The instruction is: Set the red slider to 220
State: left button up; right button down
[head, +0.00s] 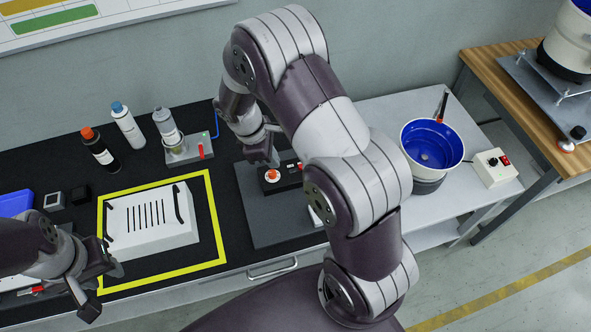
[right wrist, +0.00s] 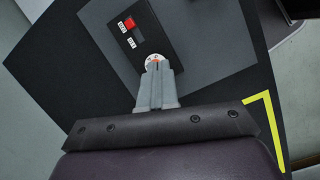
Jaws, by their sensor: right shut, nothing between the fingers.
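The red slider (right wrist: 130,22) sits at one end of a short dark slot on a black control panel (right wrist: 155,38), with two small white labels beside it that are too small to read surely. In the head view the panel (head: 286,182) lies on a grey plate, and a bit of red (head: 300,165) shows on it. My right gripper (right wrist: 158,66) is shut and empty. Its tips are over or at a white dial with a red mark (right wrist: 153,59), apart from the slider; contact cannot be told. My left gripper (head: 104,290) is open and empty at the lower left.
A white slotted box (head: 150,222) stands inside a yellow frame on the black mat. Several bottles and a small fixture with a red part (head: 201,149) stand behind. A blue bowl (head: 432,146) and a switch box (head: 494,168) stand at right.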

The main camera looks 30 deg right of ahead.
jog(key=d+f+n, duration=0.1)
jog(key=f, duration=0.1)
jog(key=d+f+n, duration=0.1)
jog(key=d+f, duration=0.1)
jog(key=w+d+f+n+h, duration=0.1)
jog(key=d+f+n, duration=0.1)
jog(key=f, duration=0.1)
jog(key=shift+d+p, duration=0.2)
jog(key=shift+p, duration=0.1)
pick_arm(q)
jog(key=shift+s+r, duration=0.25)
pick_arm(e)
jog(key=shift+f, duration=0.1)
pick_arm(q)
jog(key=shift+r, duration=0.2)
pick_arm(e)
jog(key=shift+s+d, duration=0.25)
jog(key=shift+d, duration=0.8)
